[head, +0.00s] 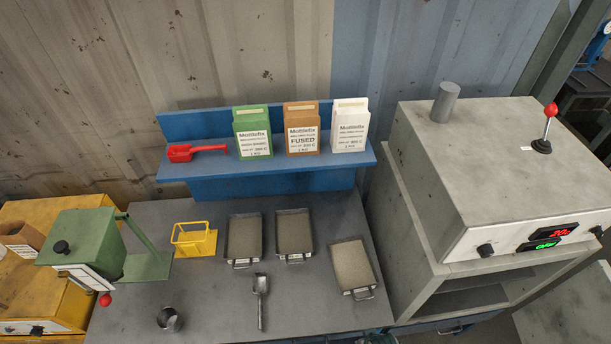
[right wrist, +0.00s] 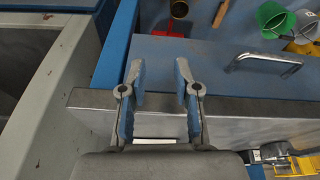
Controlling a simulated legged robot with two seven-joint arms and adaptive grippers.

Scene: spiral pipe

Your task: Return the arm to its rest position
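In the right wrist view my right gripper (right wrist: 158,72) has its two fingers apart, with nothing between them. It is in front of a blue surface with a metal handle (right wrist: 264,64), close to a grey slab edge (right wrist: 225,111). Whether it touches them I cannot tell. Neither arm shows in the head view, and my left gripper is in no view.
The grey workbench (head: 205,305) holds three metal trays (head: 244,237), a scoop (head: 261,290), a metal cup (head: 169,319), a yellow holder (head: 194,240) and a green device (head: 82,242). A blue shelf (head: 300,165) carries three boxes and a red scoop. A grey oven (head: 490,170) stands right.

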